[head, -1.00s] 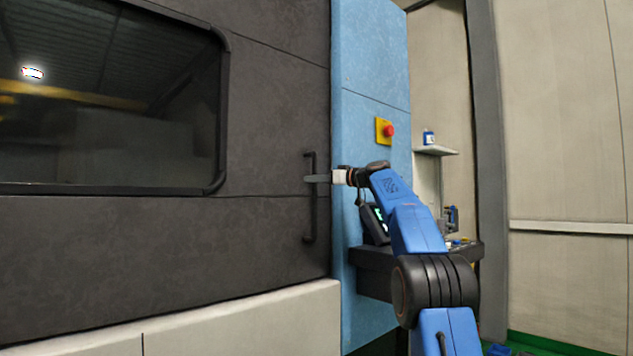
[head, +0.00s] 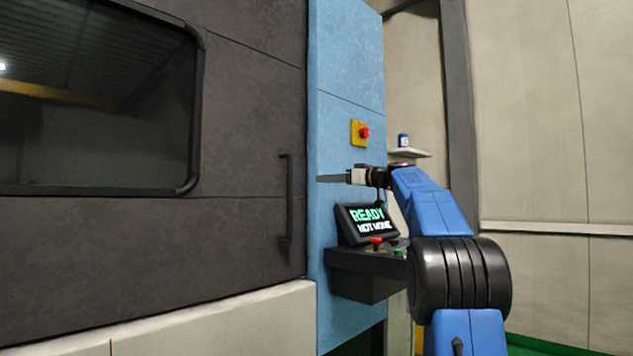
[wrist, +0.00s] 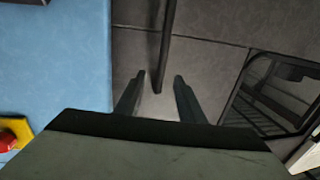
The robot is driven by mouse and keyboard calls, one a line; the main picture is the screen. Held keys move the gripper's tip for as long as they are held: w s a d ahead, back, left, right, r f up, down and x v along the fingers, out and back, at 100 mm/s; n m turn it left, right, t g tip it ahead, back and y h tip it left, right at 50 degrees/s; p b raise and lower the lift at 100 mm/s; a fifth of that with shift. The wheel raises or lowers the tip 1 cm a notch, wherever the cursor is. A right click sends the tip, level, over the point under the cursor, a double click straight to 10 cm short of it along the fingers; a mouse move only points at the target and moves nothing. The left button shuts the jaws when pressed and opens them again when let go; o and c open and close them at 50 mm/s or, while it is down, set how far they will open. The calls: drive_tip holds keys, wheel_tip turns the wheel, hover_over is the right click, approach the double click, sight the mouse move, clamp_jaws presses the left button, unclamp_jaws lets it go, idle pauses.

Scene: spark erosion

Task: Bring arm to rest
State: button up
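My gripper (head: 332,178) is in front of the blue panel in the head view, to the right of the dark door's vertical black handle (head: 286,198) and apart from it. In the wrist view the two fingers (wrist: 161,90) are spread with an empty gap between them. The handle (wrist: 167,45) shows beyond the fingertips there, not held. The door (head: 245,130) looks closed against the blue panel. My blue arm reaches in from the lower right, bent at its black joint.
A screen (head: 366,222) reading "READY" stands on a console (head: 362,270) with red and green buttons below my gripper. A red emergency button (head: 363,132) on a yellow plate is above. A small shelf (head: 410,153) holds a bottle. Bare wall lies to the right.

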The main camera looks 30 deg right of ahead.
drive_tip(key=shift+v, duration=0.85)
drive_tip(key=s+a+f+m+g+h, duration=0.2)
drive_tip(key=s+a+f+g, duration=0.1)
drive_tip(key=s+a+f, duration=0.75)
drive_tip(key=s+a+f+m+g+h, duration=0.15)
drive_tip(key=s+a+f+g, duration=0.25)
drive_tip(key=s+a+f, duration=0.7)
drive_tip(key=s+a+f+m+g+h, duration=0.1)
drive_tip(key=s+a+f+g+h, duration=0.1)
drive_tip(key=s+f, duration=1.2)
drive_tip(key=s+a+f+m+g+h, duration=0.1)
drive_tip(key=s+a+f+g+h, duration=0.1)
drive_tip(key=s+f, duration=1.2)
wheel_tip(320, 180, down, 7)
drive_tip(key=shift+a+r+h, duration=0.1)
drive_tip(key=shift+a+h, duration=0.55)
